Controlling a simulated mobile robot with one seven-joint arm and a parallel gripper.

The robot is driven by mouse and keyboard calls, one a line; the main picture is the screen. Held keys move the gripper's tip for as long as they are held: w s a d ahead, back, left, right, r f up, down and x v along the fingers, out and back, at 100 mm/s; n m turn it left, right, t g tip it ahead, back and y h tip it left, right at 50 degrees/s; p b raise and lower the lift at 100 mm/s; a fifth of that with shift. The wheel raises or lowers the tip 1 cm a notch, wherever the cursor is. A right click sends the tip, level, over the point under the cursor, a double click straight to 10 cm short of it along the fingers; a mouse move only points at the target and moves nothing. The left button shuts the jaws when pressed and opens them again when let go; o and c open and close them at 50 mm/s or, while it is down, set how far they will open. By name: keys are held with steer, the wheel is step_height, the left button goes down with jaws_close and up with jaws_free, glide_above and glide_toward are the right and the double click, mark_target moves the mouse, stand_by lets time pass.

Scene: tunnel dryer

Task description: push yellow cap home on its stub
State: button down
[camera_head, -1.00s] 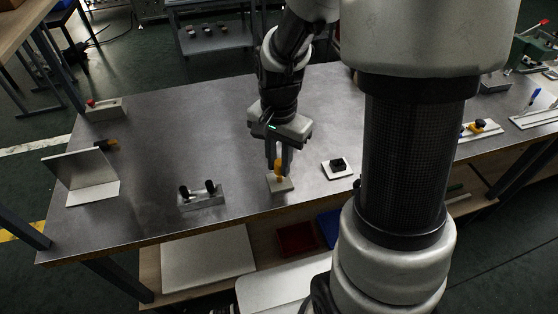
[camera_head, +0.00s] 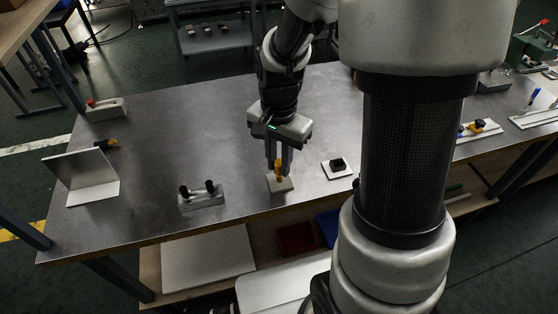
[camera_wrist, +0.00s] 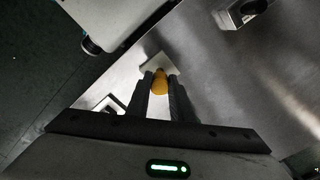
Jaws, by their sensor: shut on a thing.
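The yellow cap (camera_head: 278,167) is upright over a small pale base block (camera_head: 281,185) near the front edge of the metal table. My gripper (camera_head: 279,168) points down from above, with its fingers on either side of the cap and shut on it. In the wrist view the yellow cap (camera_wrist: 159,86) shows between the two dark fingertips (camera_wrist: 159,84), with the pale block (camera_wrist: 154,64) beyond it. The stub is hidden by the cap and fingers, so how far the cap sits on it cannot be told.
A metal fixture with two black knobs (camera_head: 201,197) stands left of the block. A white plate with a black part (camera_head: 337,167) lies close on the right. A bent sheet plate (camera_head: 84,178) and a grey box with a red button (camera_head: 105,109) are at far left.

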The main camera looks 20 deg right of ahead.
steer(key=shift+f+b, duration=1.25)
steer(key=shift+f, duration=0.5)
steer(key=c, duration=1.5)
jaws_free()
step_height(320, 180, up, 18)
steer(key=p, duration=0.3)
steer(key=shift+f, duration=0.25)
step_height(320, 180, up, 9)
steer(key=n+t+p, duration=0.2)
steer(key=n+p, duration=0.1)
steer(key=p, duration=0.3)
glide_above(279, 171)
steer(key=s, duration=0.3)
steer(key=s+r+n+t+p, duration=0.1)
steer(key=s+r+n, duration=0.1)
steer(key=s+r+n+t+p, duration=0.1)
steer(key=s+r+n+p, duration=0.1)
steer(key=s+r, duration=0.1)
steer(key=s+r+n+t+p, duration=0.1)
steer(key=s+r+n+p, duration=0.1)
steer(key=r, duration=0.1)
steer(key=shift+s+d+n+t, duration=0.25)
steer(key=shift+n+t, duration=0.05)
